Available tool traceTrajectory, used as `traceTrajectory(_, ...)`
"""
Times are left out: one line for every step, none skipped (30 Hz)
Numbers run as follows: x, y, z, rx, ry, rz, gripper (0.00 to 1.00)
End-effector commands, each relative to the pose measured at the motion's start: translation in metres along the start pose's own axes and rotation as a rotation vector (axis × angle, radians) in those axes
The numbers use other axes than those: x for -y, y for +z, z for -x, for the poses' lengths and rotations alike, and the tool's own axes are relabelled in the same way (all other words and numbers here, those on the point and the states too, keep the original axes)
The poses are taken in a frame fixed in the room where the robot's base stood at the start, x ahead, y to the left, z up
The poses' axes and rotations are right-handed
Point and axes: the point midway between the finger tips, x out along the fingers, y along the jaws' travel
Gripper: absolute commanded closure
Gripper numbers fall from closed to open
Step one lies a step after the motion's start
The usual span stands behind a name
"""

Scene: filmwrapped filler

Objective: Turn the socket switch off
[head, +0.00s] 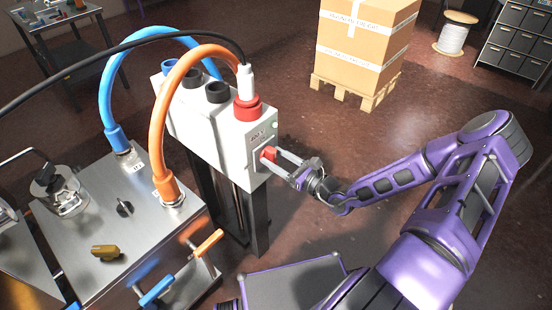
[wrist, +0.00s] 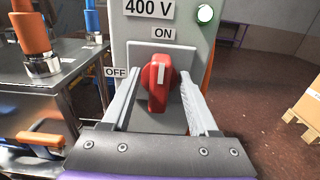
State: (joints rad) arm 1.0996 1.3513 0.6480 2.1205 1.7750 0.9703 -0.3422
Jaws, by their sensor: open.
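The socket switch is a red rotary knob (head: 268,153) on the front face of a white socket box (head: 215,130). In the wrist view the red knob (wrist: 158,86) stands upright, its white mark under the ON label (wrist: 163,33). The OFF label (wrist: 116,72) is to its left. My gripper (head: 275,157) is open, with one finger on each side of the knob. In the wrist view the gripper (wrist: 160,95) shows gaps between the fingers and the knob. Whether the fingertips touch the panel cannot be told.
A lit round lamp (wrist: 205,14) and a 400 V label (wrist: 148,8) are above the switch. A steel bench (head: 110,225) with blue (head: 112,95) and orange hoses (head: 160,120) stands at left. Boxes on a pallet (head: 357,92) stand behind.

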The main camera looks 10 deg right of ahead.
Motion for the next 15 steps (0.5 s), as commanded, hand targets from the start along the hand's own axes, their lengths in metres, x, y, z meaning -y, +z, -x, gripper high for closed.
traceTrajectory(0.0000, 0.0001, -0.0003, 0.000, 0.000, 0.000, 0.40)
traceTrajectory(0.0000, 0.0001, -0.0003, 0.000, 0.000, 0.000, 0.40)
traceTrajectory(0.0000, 0.0001, -0.0002, 0.000, 0.000, 0.000, 0.40)
traceTrajectory(0.0000, 0.0001, -0.0001, 0.000, 0.000, 0.000, 0.40)
traceTrajectory(0.0000, 0.0001, -0.0001, 0.000, 0.000, 0.000, 0.40)
traceTrajectory(0.0000, 0.0001, 0.0000, 0.000, 0.000, 0.001, 0.44)
traceTrajectory(0.0000, 0.0001, 0.0000, 0.000, 0.000, 0.001, 0.49)
traceTrajectory(0.0000, 0.0001, 0.0000, 0.000, 0.000, 0.001, 0.54)
traceTrajectory(0.0000, 0.0001, 0.0001, 0.000, 0.000, 0.001, 0.62)
traceTrajectory(0.0000, 0.0001, 0.0001, 0.000, 0.000, 0.001, 0.67)
traceTrajectory(0.0000, 0.0001, 0.0001, 0.000, 0.000, 0.001, 0.72)
traceTrajectory(0.0000, 0.0001, 0.0002, 0.000, 0.000, 0.001, 0.80)
traceTrajectory(0.0000, 0.0001, 0.0002, 0.000, 0.000, 0.001, 0.85)
traceTrajectory(0.0000, 0.0001, 0.0002, 0.000, 0.000, 0.001, 0.90)
traceTrajectory(0.0000, 0.0001, 0.0002, 0.000, 0.000, 0.001, 0.98)
